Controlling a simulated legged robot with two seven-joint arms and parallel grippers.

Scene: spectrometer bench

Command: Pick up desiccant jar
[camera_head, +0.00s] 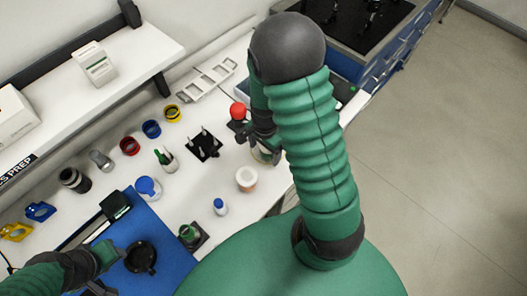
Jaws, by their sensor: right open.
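My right gripper (254,134) is open and points down over the bench, at the end of my green arm. A pale jar (262,155) stands right below it, largely hidden by the gripper; it may be the desiccant jar. A white jar with an orange-tan band (246,179) stands upright and apart, just in front. I cannot tell for certain which of the two is the desiccant jar. My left gripper (106,272) is at the lower left, over the blue mat; its fingers are too unclear to judge.
A red ball-shaped top (238,111) is close beside the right gripper. A black pegged plate (204,144), a green-marked vial (165,158) and a small blue-capped bottle (220,207) stand to the left. The blue mat (172,245) holds a black round part (140,257).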

